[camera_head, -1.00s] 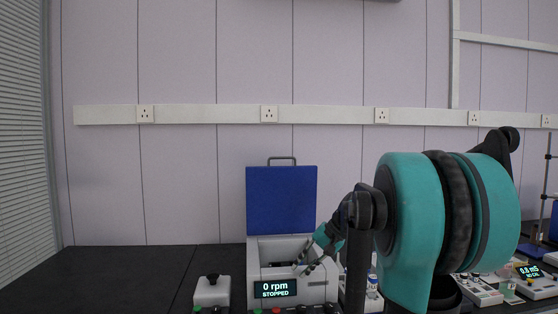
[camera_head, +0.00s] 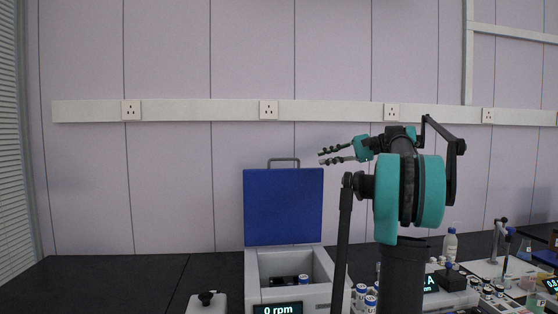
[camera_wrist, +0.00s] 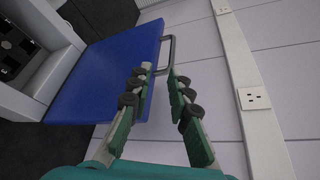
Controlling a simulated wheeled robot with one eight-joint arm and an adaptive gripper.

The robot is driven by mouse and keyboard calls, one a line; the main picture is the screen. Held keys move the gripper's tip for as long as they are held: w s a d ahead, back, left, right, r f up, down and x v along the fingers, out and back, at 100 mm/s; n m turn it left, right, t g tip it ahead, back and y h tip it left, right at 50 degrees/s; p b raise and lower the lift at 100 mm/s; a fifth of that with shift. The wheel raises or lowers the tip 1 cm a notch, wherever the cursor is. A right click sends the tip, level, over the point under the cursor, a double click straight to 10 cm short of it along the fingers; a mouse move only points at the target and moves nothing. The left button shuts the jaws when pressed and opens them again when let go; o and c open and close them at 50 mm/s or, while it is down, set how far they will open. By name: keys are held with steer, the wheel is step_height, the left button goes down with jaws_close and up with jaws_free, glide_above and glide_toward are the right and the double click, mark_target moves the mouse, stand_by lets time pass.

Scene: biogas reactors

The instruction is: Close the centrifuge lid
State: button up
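The centrifuge (camera_head: 257,272) stands on the black bench with its blue lid (camera_head: 283,207) raised upright. A grey handle (camera_head: 284,161) is on the lid's top edge. My gripper (camera_head: 325,156) is open and empty, up at handle height and to the right of the lid in the head view. In the wrist view its fingers (camera_wrist: 158,85) are apart, near the handle end; whether they touch the lid I cannot tell.
A small white device (camera_head: 207,303) stands left of the centrifuge. Capped vials (camera_head: 366,299), a bottle (camera_head: 450,245) and other instruments crowd the bench on the right. The black bench (camera_head: 110,285) at left is clear. A socket rail (camera_head: 200,110) runs along the wall.

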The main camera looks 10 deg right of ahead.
mark_target(285, 159)
steer(key=x, duration=0.5)
steer(key=w+r+x, duration=0.1)
steer(key=x, duration=0.5)
steer(key=r+x, duration=0.1)
steer(key=x, duration=0.4)
steer(key=shift+w+a+r, duration=0.15)
steer(key=shift+w+a, duration=0.05)
steer(key=shift+w, duration=0.05)
steer(key=shift+c, duration=0.3)
jaws_close()
